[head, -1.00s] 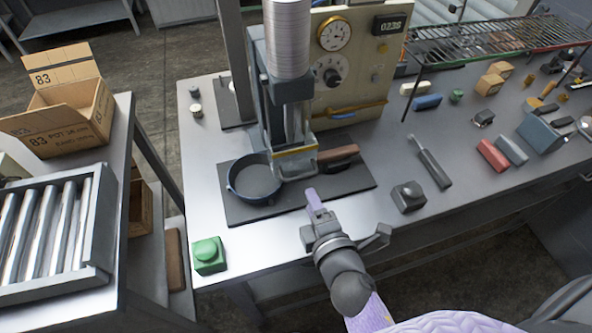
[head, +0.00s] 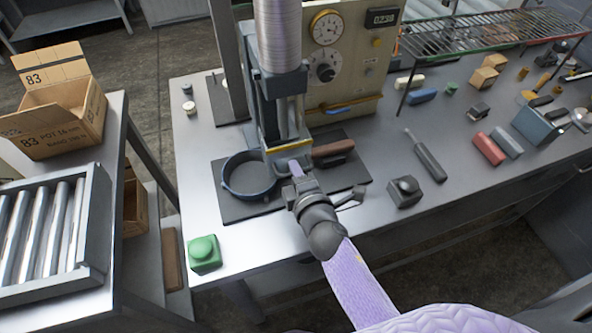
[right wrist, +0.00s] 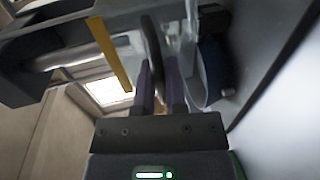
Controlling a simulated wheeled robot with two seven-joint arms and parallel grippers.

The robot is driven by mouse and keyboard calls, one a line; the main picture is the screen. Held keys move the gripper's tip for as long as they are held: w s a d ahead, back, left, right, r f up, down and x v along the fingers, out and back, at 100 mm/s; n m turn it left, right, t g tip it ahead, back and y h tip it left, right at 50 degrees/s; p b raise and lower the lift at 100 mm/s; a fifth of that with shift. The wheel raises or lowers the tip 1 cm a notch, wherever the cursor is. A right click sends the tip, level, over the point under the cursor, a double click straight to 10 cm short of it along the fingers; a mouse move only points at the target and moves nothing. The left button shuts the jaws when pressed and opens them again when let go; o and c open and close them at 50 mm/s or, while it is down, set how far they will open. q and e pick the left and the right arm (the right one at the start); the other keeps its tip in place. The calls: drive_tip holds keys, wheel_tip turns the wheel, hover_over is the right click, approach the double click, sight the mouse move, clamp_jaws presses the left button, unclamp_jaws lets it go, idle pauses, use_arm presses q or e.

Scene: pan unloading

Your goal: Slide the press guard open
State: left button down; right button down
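The press (head: 280,105) stands on the bench. Its guard, with a yellow lower edge (head: 290,147), is at the press front, above the dark mat. My right gripper (head: 297,168) is right at the guard's front. In the right wrist view, its two purple fingers (right wrist: 159,85) stand apart on either side of a dark upright bar (right wrist: 152,45), which looks like the guard's handle. Whether they touch it cannot be told. The yellow edge also shows in that view (right wrist: 110,55). My left gripper is not in view.
A blue-rimmed pan (head: 248,190) lies on the mat (head: 232,212), left of my gripper. A brown-handled object (head: 333,148) lies right of the press. A green button box (head: 204,253) and a dark box (head: 404,192) stand near the front edge.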

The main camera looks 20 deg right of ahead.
idle(0.7)
idle(0.6)
drive_tip(key=shift+r, duration=0.1)
wheel_tip(320, 180, up, 9)
drive_tip(key=p, duration=0.9)
drive_tip(key=shift+r, duration=0.1)
drive_tip(key=shift+f+b, duration=0.3)
drive_tip(key=c, duration=0.7)
unclamp_jaws()
